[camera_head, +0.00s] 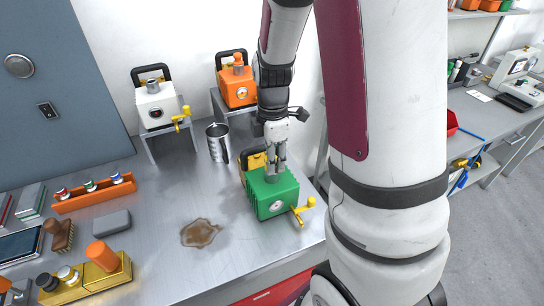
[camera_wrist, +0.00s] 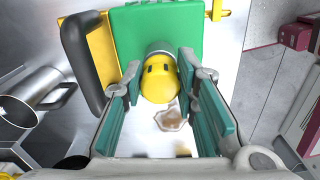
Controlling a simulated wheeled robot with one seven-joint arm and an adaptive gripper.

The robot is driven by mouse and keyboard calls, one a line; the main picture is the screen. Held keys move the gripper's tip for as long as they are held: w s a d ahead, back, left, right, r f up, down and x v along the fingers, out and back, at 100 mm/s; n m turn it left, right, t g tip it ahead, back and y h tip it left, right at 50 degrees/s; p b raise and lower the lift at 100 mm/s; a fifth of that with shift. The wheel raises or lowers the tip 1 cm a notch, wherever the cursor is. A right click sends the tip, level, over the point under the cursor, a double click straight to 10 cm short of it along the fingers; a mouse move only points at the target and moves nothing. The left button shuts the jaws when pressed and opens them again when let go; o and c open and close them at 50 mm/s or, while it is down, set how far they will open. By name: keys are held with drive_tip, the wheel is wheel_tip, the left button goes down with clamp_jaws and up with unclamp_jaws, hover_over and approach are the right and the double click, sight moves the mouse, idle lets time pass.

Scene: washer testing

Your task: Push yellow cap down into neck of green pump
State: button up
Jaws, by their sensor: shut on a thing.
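The green pump (camera_head: 268,198) stands on the metal bench, with a yellow valve (camera_head: 304,210) at its front right. Its short grey neck (camera_wrist: 158,48) points up from the top. My gripper (camera_head: 276,163) points down right above the neck. In the wrist view, the yellow cap (camera_wrist: 158,84) sits between my teal finger pads, and my gripper is shut on it. The cap lines up with the neck, close to its rim. I cannot tell how deep it sits in the neck. In the head view my fingers hide the cap.
A white pump (camera_head: 157,105) and an orange pump (camera_head: 237,88) stand on raised stands behind. A metal mug (camera_head: 217,143) is left of the green pump. A brown puddle (camera_head: 200,233) lies on the bench (camera_head: 165,205). An orange rack (camera_head: 95,193) is at left.

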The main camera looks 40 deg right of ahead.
drive_tip(key=shift+f, duration=0.1)
idle(0.3)
drive_tip(key=o, duration=1)
wheel_tip(320, 180, up, 12)
idle(0.6)
